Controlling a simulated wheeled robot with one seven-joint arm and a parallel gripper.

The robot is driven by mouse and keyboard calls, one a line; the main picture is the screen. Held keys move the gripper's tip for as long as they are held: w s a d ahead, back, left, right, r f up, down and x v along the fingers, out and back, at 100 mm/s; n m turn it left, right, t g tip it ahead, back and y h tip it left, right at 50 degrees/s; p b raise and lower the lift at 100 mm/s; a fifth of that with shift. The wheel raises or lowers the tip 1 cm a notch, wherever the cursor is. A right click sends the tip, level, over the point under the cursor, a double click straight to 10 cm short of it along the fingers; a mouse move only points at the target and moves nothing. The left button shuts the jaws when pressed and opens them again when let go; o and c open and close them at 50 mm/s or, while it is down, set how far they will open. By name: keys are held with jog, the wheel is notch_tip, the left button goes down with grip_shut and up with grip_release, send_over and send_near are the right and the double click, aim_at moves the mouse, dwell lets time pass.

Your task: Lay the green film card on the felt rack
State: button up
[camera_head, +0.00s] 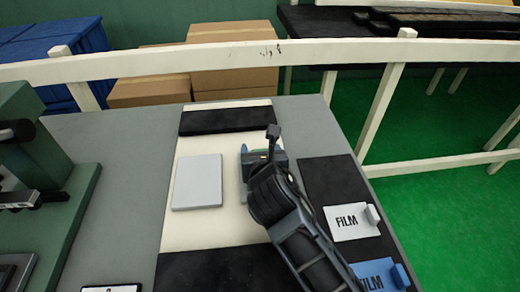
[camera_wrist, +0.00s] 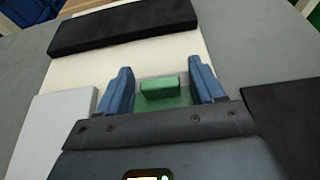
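The green film card (camera_wrist: 174,101) shows in the wrist view between my gripper's blue fingers, with its raised green tab (camera_wrist: 163,88) facing me. It is over the cream board (camera_wrist: 142,38); I cannot tell if it touches it. My gripper (camera_wrist: 163,86) has its fingers apart, one on each side of the tab, with a narrow gap seeming to show at each side. In the head view my gripper (camera_head: 263,163) is over the board's right part, and my arm hides most of the card. The dark panel (camera_head: 320,180) at the right looks like the felt rack.
A white FILM card (camera_head: 345,222) and a blue FILM card (camera_head: 375,274) lie on the dark panel's near part; its far part is bare. A pale grey plate (camera_head: 197,182) lies left of my gripper. A green machine (camera_head: 35,160) stands at the left. A cream rail (camera_head: 250,54) runs behind the table.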

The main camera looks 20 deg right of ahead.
jog(key=shift+r, duration=0.2)
jog(key=v, duration=1.2)
